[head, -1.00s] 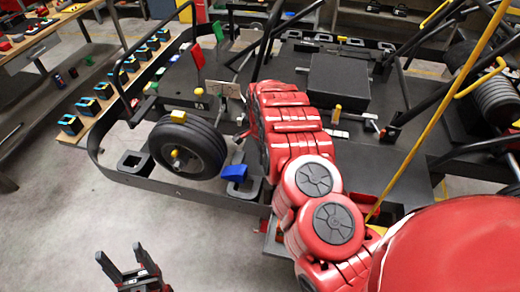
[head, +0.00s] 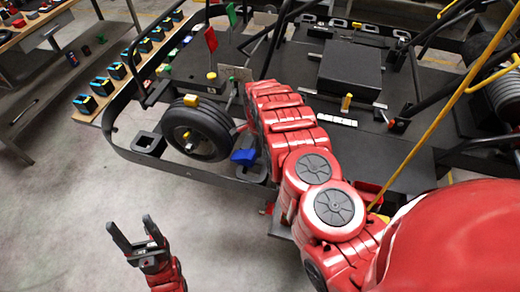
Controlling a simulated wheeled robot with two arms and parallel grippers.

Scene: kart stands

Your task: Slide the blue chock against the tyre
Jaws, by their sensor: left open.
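The blue chock (head: 243,157) sits just right of the black tyre (head: 209,126), on a dark holder at the kart stand's front edge. I cannot tell whether chock and tyre touch. The tyre carries a yellow block on top. My left gripper (head: 131,229) is open and empty, low on the left over the grey floor, well short of the tyre and chock. My red right arm reaches in from the right and ends just right of the chock. Its gripper is hidden behind the arm.
A dark frame rail (head: 186,178) runs in front of the tyre, with an empty square holder (head: 149,143) left of it. A bench with several blue-topped blocks (head: 86,103) stands at the left. A yellow pole (head: 428,124) slants at the right. The floor around my left gripper is clear.

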